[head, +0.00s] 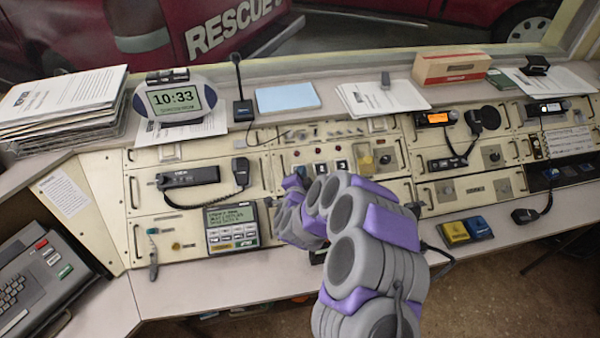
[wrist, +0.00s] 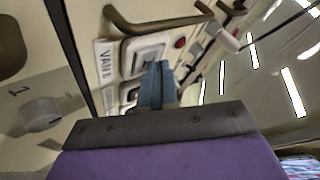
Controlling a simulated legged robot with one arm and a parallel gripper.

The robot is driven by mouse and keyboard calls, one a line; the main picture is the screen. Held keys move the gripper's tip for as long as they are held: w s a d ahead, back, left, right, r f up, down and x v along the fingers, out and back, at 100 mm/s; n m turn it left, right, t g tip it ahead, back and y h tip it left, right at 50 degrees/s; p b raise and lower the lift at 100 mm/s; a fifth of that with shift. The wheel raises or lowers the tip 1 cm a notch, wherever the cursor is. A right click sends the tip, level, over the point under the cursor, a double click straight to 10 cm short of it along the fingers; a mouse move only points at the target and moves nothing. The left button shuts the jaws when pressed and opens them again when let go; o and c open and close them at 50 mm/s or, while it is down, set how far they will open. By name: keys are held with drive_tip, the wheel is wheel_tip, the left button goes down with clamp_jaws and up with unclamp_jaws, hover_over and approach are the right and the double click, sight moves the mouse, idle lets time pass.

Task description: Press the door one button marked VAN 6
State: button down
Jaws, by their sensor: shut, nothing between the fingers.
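My gripper (head: 300,172) is shut and empty, its blue fingertips at the middle of the console panel in the head view. In the wrist view the shut fingertips (wrist: 157,85) are in front of a square, light-faced button (wrist: 146,54) in a pale frame. Beside that button is a white label (wrist: 105,62) reading VAN with a last character that is hard to read. A second framed button (wrist: 129,94) is partly hidden by the fingers. I cannot tell whether the fingertips touch a button. In the head view my gripper and arm cover part of this row.
A curved handle (wrist: 160,22) sticks out close by, and a knob (wrist: 42,113) is on the neighbouring panel. A handset (head: 240,170) with a cord is left of my gripper, and a small display unit (head: 231,226) is below left. Dark switches (head: 341,166) are to the right.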

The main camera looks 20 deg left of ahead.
drive_tip(key=shift+w+f, duration=0.1)
drive_tip(key=shift+f, duration=0.1)
drive_tip(key=shift+r, duration=0.1)
idle(0.5)
drive_tip(key=shift+s+d+r, duration=0.3)
drive_tip(key=shift+s+r, duration=0.1)
drive_tip(key=shift+r, duration=0.3)
drive_tip(key=shift+r, duration=0.1)
drive_tip(key=s+r+p, duration=0.1)
drive_tip(key=r, duration=0.1)
drive_tip(key=s+d+r+p, duration=0.1)
drive_tip(key=r, duration=0.1)
drive_tip(key=shift+s+d, duration=0.15)
drive_tip(key=shift+d, duration=0.05)
idle(0.8)
wheel_tip(320, 180, up, 8)
drive_tip(key=p, duration=0.4)
